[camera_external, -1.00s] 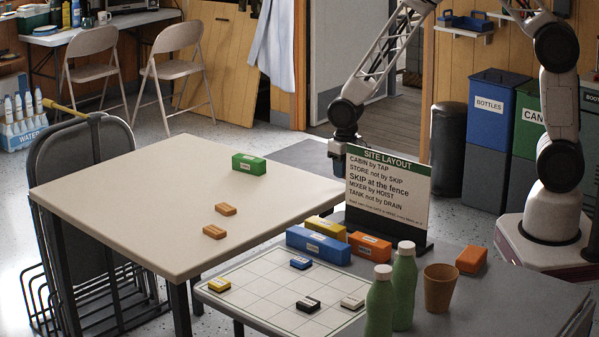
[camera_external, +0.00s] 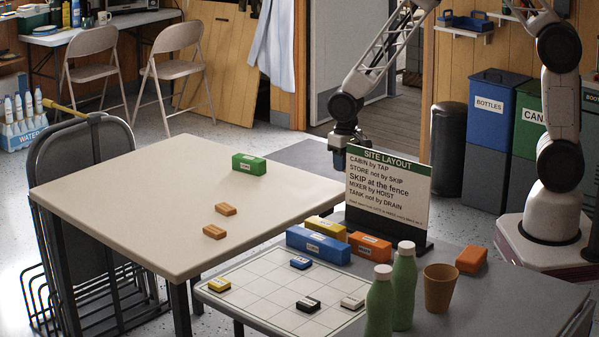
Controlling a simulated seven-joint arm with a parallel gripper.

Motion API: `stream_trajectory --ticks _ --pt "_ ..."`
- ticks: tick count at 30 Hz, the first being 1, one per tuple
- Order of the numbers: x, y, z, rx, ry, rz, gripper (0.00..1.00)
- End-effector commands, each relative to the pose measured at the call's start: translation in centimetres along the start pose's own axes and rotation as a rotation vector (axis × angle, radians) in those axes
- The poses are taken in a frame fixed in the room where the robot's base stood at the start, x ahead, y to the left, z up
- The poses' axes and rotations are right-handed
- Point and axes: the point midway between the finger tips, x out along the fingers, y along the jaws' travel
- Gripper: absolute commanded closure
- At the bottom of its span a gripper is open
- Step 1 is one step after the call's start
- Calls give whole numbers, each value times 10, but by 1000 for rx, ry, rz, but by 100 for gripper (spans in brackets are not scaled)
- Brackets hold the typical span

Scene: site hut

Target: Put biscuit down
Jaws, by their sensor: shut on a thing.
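My gripper (camera_external: 340,158) is behind the left edge of the site layout sign (camera_external: 389,193), over the far side of the grey table. Its fingertips are mostly hidden. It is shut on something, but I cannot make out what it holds. Two small orange-brown pieces that look like biscuits, a farther one (camera_external: 225,209) and a nearer one (camera_external: 214,231), lie apart on the cream table (camera_external: 130,200). My gripper is to the right of both, well away from them.
A green block (camera_external: 249,164) sits on the cream table. The grey table (camera_external: 480,310) holds a white grid board (camera_external: 257,282) with small blocks, a long blue block (camera_external: 318,245), yellow and orange blocks, two green bottles (camera_external: 404,285) and a brown cup (camera_external: 439,289). Much of the cream table is clear.

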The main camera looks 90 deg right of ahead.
Motion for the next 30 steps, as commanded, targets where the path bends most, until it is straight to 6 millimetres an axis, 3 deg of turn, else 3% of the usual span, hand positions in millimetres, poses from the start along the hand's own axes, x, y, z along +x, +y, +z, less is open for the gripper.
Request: stream_trajectory --ticks 14,23,30 --pt "-87 -1 0 0 3 -2 85" --pt "-83 -44 14 -11 0 0 85" --pt "-84 -93 34 -21 1 -1 85"
